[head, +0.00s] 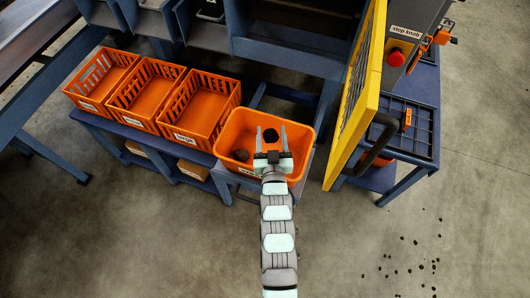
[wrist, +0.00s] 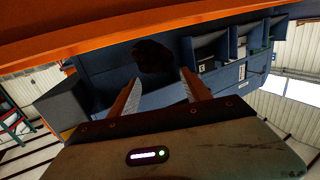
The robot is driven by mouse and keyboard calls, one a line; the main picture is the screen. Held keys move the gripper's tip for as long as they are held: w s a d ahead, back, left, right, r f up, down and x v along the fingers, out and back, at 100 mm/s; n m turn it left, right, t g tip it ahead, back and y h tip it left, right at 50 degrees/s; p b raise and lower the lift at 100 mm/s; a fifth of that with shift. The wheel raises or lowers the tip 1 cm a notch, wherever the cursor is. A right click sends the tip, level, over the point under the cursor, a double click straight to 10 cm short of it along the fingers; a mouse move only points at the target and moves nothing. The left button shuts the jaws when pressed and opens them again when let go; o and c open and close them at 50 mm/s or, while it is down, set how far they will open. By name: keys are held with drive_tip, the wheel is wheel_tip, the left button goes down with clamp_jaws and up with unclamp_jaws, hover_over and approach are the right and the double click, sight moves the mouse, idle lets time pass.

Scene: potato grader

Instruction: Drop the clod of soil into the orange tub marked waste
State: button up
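The orange tub (head: 307,121) stands at the right end of the row of orange containers; its front label is too small to read. My gripper (head: 271,130) is over the tub with its two fingers apart. In the wrist view the clod (wrist: 153,57) appears just past the open fingertips (wrist: 159,78), touching neither visibly. I cannot tell its height over the tub floor. Another dark lump (head: 240,155) lies in the tub's left part.
Three slatted orange crates (head: 208,101) stand left of the tub on a blue bench. A yellow-framed panel (head: 345,120) rises close to the tub's right. A red stop knob (head: 395,57) is beyond it. Dark crumbs (head: 405,265) lie on the floor at lower right.

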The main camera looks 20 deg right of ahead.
drive_tip(key=o, duration=0.4)
drive_tip(key=v, duration=1.1)
drive_tip(key=shift+w, duration=0.1)
idle(0.3)
